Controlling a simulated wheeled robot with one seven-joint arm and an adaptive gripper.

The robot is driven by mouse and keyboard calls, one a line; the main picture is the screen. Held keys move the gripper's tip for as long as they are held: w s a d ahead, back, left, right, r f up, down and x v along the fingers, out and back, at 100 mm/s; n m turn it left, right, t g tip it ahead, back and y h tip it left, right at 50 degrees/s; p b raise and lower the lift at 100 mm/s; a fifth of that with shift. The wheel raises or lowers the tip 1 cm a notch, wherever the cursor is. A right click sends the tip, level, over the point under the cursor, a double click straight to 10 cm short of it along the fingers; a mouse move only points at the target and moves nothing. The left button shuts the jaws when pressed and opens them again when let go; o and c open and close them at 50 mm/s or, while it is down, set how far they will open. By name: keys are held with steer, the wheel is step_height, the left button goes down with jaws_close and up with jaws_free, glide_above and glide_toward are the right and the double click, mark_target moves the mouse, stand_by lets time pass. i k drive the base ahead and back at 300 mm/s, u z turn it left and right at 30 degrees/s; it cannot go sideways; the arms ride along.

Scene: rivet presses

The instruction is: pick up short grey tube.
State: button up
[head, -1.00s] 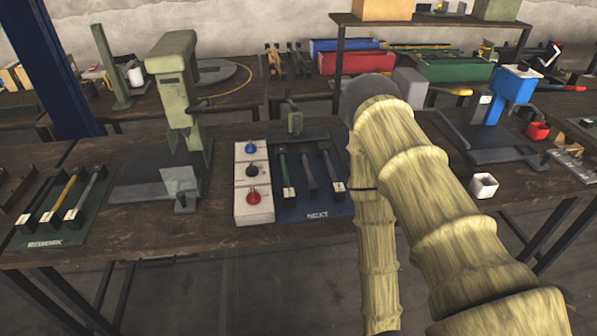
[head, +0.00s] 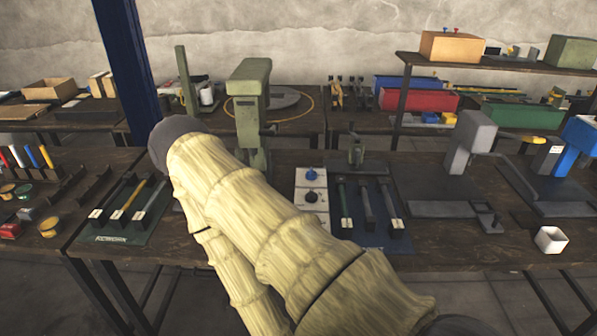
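Tube-like rods lie in two trays on the bench. The green REWORK tray (head: 108,233) at left holds a dark rod (head: 116,195), a yellow rod (head: 130,200) and a grey rod (head: 152,204). The dark blue tray (head: 378,239) right of centre holds a greenish rod (head: 344,203) and two grey rods, one in the middle (head: 367,204) and one at right (head: 388,204). I cannot tell which one is the short grey tube. My sleeved arm crosses the lower middle of the head view, just right of the REWORK tray. My gripper does not show.
A green press (head: 250,95) stands behind my arm. A white button box (head: 311,196) is beside the blue tray. A grey press (head: 472,140), a blue press (head: 580,145) and a white cup (head: 551,239) are at right. A dark blue post (head: 135,70) rises at left.

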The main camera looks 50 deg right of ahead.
mark_target(371, 223)
steer(key=u, duration=0.25)
steer(key=k, duration=1.15)
steer(key=z, duration=1.3)
steer(key=i, duration=0.45)
